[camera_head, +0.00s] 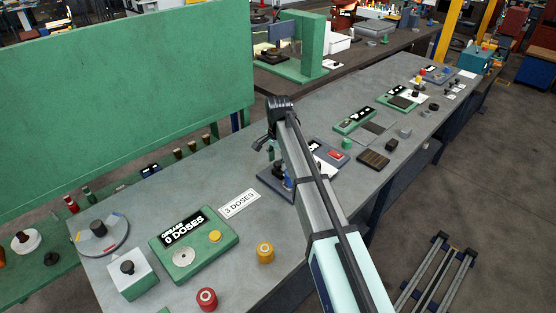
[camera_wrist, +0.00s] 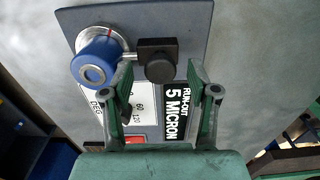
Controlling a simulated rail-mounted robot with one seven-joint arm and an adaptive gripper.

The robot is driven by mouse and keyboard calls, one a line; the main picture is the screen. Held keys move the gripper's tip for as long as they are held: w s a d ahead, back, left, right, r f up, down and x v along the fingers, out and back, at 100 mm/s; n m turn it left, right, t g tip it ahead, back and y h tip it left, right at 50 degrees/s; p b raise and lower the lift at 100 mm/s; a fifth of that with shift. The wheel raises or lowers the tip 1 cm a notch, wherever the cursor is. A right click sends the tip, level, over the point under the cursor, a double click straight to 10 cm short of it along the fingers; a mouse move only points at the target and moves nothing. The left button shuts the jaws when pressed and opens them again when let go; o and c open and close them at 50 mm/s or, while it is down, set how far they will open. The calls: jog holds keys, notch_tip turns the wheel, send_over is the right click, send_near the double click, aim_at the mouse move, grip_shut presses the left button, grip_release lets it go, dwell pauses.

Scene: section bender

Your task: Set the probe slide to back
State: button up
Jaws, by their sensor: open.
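A grey panel (camera_wrist: 190,18) fills the upper wrist view. It carries a blue round knob (camera_wrist: 95,62) with a silver collar, a "RUN-OUT 5 MICRON" display (camera_wrist: 178,112) and a red button (camera_wrist: 135,139). A black block with a round black knob (camera_wrist: 160,70), seemingly the probe slide, sits right of the blue knob, with a thin rod between them. My gripper (camera_wrist: 157,76) is open, its green fingers on either side of the black knob; contact cannot be told. In the head view the panel (camera_head: 268,184) is partly hidden by my arm, and the slide cannot be made out.
Farther along are a green-framed device (camera_head: 354,121) and a dark ridged block (camera_head: 373,159).

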grip_shut()
jog(key=w+a, duration=0.2)
jog(key=a, duration=0.1)
jog(key=shift+w, duration=0.4)
jog(key=shift+s+d+r, duration=0.1)
grip_release()
